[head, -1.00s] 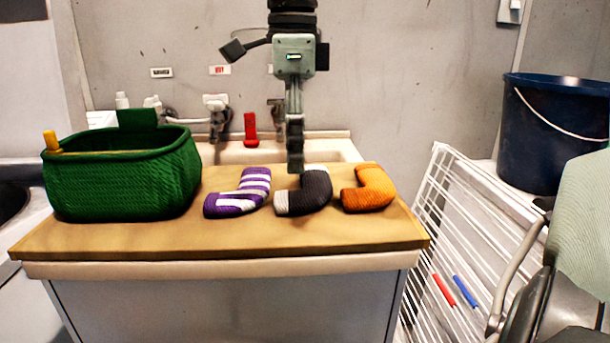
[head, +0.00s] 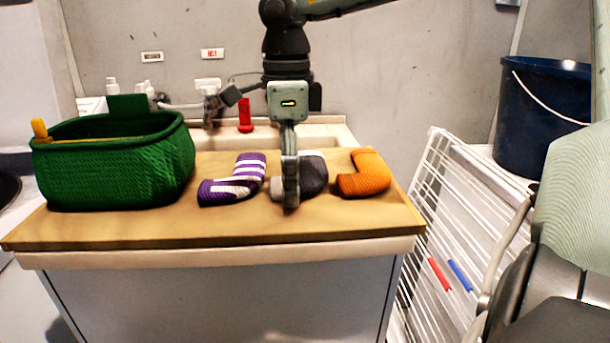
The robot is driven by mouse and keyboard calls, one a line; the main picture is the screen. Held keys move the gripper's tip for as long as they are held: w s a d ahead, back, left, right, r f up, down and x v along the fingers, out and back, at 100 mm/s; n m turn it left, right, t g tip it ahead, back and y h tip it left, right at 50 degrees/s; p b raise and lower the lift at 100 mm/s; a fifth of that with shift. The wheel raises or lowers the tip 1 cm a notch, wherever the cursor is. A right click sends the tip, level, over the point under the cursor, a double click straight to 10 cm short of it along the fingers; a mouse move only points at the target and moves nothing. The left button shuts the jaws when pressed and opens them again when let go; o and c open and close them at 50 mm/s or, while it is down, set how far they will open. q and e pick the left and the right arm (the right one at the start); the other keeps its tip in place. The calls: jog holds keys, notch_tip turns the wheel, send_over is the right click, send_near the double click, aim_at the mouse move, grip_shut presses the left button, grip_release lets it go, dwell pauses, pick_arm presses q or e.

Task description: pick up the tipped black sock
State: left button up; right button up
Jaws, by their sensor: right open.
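The black sock (head: 315,175) with a pale tip lies on the wooden tabletop, between a purple-and-white striped sock (head: 236,180) and an orange sock (head: 364,175). My right gripper (head: 290,200) points down and overlaps the left part of the black sock in the head view, hiding much of its pale toe. The gripper is seen edge-on and is open. I cannot tell whether it touches the sock. My left gripper is not in view.
A green basket (head: 110,172) stands on the left of the wooden tabletop (head: 130,230). Behind are a sink and a red object (head: 245,116). At right are a white drying rack (head: 440,190) and a dark blue bucket (head: 540,120). The front strip of the tabletop is clear.

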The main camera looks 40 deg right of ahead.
jog(key=c, duration=1.2)
